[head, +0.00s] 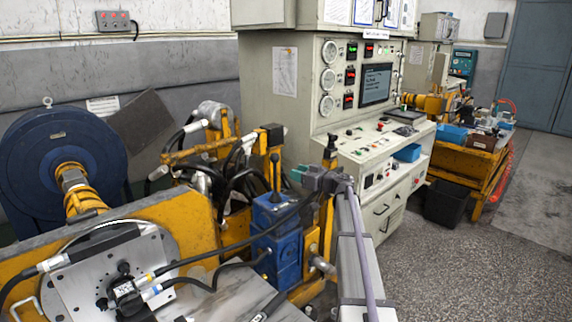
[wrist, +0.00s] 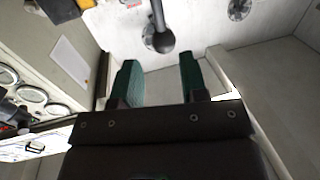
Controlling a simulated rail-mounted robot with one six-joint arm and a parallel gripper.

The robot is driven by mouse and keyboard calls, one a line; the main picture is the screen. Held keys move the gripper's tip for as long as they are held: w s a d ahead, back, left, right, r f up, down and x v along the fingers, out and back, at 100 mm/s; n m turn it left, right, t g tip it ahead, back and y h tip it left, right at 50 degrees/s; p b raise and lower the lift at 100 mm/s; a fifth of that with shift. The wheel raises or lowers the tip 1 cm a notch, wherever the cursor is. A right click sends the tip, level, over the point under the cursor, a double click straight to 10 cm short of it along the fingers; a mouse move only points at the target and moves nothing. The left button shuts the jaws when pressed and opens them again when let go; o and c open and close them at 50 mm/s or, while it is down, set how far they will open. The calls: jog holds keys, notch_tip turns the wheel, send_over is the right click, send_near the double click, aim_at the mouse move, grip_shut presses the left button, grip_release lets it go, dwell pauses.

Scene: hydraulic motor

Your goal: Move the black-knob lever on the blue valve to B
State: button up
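The blue valve (head: 276,238) stands in the middle of the head view, on the yellow frame. Its black-knob lever (head: 274,160) rises about upright from the top of the valve. In the wrist view the black knob (wrist: 163,42) is beyond the fingertips, roughly in line with the gap between them. My gripper (head: 297,174) is to the right of the lever and a little below the knob in the head view. Its two green fingers (wrist: 160,75) are apart with nothing between them, and do not appear to touch the knob. I cannot read any B mark.
Black hoses (head: 225,245) run in front of the valve to a round metal plate (head: 115,270). Yellow frame posts (head: 327,215) stand close to the valve's right. A grey control console (head: 350,130) stands behind. Open floor (head: 470,260) lies to the right.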

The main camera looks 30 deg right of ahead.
aim_at(275, 166)
jog(key=x, duration=1.1)
jog(key=shift+c, duration=0.4)
jog(key=shift+f, duration=0.15)
grip_shut()
jog(key=shift+w, duration=0.15)
